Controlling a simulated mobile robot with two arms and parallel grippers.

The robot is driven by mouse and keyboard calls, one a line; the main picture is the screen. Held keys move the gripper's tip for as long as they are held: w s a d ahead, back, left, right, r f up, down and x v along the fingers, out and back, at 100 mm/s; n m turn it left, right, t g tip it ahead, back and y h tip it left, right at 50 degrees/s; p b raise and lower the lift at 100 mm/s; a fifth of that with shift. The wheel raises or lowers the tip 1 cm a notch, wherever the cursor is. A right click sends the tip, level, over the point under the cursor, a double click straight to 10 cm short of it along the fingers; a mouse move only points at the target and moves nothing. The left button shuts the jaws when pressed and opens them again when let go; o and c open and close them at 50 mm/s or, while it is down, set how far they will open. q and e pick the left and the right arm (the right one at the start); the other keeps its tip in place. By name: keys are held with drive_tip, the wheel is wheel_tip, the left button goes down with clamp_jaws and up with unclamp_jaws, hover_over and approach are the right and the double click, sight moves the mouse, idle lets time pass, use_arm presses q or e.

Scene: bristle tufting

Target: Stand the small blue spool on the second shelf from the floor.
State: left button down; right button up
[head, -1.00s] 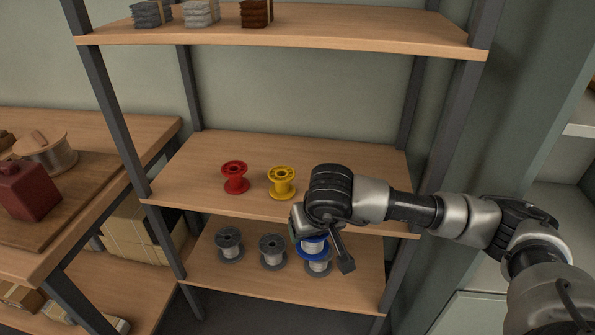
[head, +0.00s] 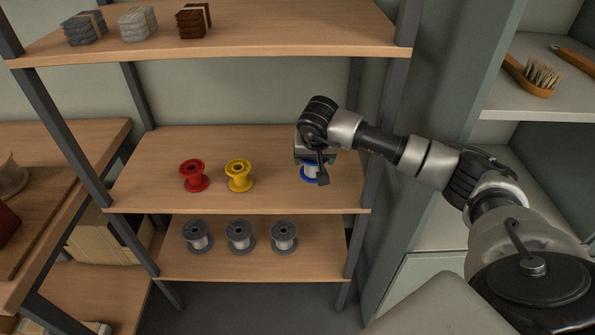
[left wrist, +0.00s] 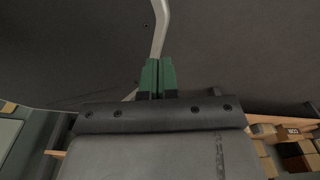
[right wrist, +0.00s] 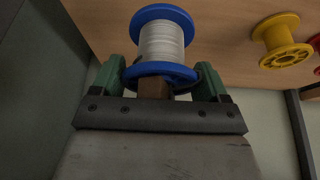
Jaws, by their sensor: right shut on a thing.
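The small blue spool (head: 310,173), wound with white thread, is in my right gripper (head: 317,166) over the right part of the second shelf from the floor (head: 267,197). It looks upright in the head view; I cannot tell whether its base touches the shelf. In the right wrist view the blue spool (right wrist: 160,40) sits between the green fingers of my right gripper (right wrist: 160,82), which are shut on it. The gripper partly hides the spool in the head view. My left gripper (left wrist: 158,77) shows only in the left wrist view, its green fingers together.
A red spool (head: 194,176) and a yellow spool (head: 239,176) stand left of the blue one on the same shelf. Three grey spools (head: 239,237) stand on the lowest shelf. A dark post (head: 381,130) bounds the right side.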

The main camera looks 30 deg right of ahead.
drive_tip(key=w+f+b, duration=0.2)
drive_tip(key=w, duration=0.1)
drive_tip(key=w+d+f+b, duration=0.1)
drive_tip(key=w, duration=0.1)
drive_tip(key=shift+f, duration=0.4)
use_arm(q)
wheel_tip(320, 180, down, 6)
drive_tip(key=b, duration=0.2)
use_arm(e)
drive_tip(key=shift+s+a+f, duration=0.1)
drive_tip(key=shift+f, duration=1.4)
use_arm(q)
drive_tip(key=w, duration=0.1)
drive_tip(key=w+r, duration=0.1)
drive_tip(key=w, duration=0.1)
drive_tip(key=w+d, duration=0.1)
drive_tip(key=w, duration=0.1)
drive_tip(key=shift+w+r, duration=0.1)
drive_tip(key=shift+r, duration=0.3)
drive_tip(key=shift+b, duration=0.3)
use_arm(e)
drive_tip(key=shift+f, duration=0.1)
drive_tip(key=o, duration=0.9)
use_arm(q)
drive_tip(key=shift+w, duration=0.25)
use_arm(e)
drive_tip(key=shift+o, duration=0.2)
